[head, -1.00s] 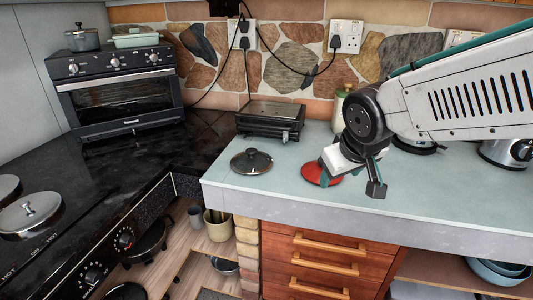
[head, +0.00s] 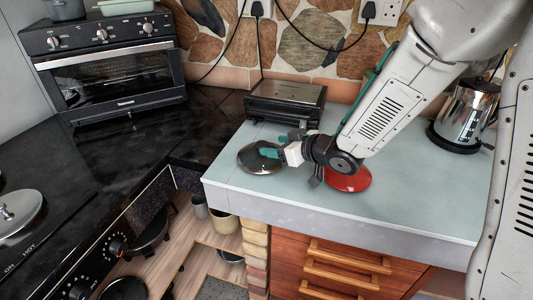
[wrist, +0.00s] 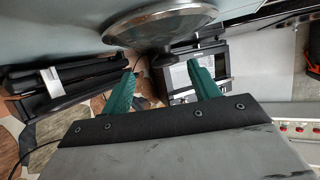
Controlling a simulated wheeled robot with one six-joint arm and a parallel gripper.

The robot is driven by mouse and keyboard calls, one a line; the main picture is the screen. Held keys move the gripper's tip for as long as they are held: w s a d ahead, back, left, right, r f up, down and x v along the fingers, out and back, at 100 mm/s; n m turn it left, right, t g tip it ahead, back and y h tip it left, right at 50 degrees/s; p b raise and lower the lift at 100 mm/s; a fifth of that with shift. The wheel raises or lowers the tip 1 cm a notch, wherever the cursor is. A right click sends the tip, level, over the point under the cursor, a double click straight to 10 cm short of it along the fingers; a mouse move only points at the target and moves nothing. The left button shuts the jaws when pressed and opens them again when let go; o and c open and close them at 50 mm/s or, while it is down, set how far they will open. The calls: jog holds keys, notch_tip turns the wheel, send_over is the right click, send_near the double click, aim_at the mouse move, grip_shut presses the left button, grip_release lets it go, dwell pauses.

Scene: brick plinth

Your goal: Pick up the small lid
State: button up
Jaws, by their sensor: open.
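The small lid (head: 250,165) is a round glass lid with a metal rim. It lies flat on the pale counter near its left end, partly hidden by my gripper (head: 268,149). In the wrist view the lid's rim and underside-lit disc (wrist: 150,25) fill the top middle. My gripper's green fingers (wrist: 165,66) are open and empty. The lid's knob shows in line with the gap between the fingertips. I cannot tell whether either finger touches it.
A red round lid-like disc (head: 348,179) lies right of the small lid, under my arm. A black grill (head: 286,105) stands behind, and a kettle (head: 464,115) to the right. The counter's front edge (head: 330,219) is close. A dark worktop (head: 150,135) with an oven adjoins at left.

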aim_at(266, 145)
jog(key=x, duration=0.5)
jog(key=shift+a+f, duration=0.1)
jog(key=shift+a, duration=0.35)
jog(key=shift+s, duration=0.1)
jog(key=c, duration=1.2)
jog(key=shift+o, duration=0.2)
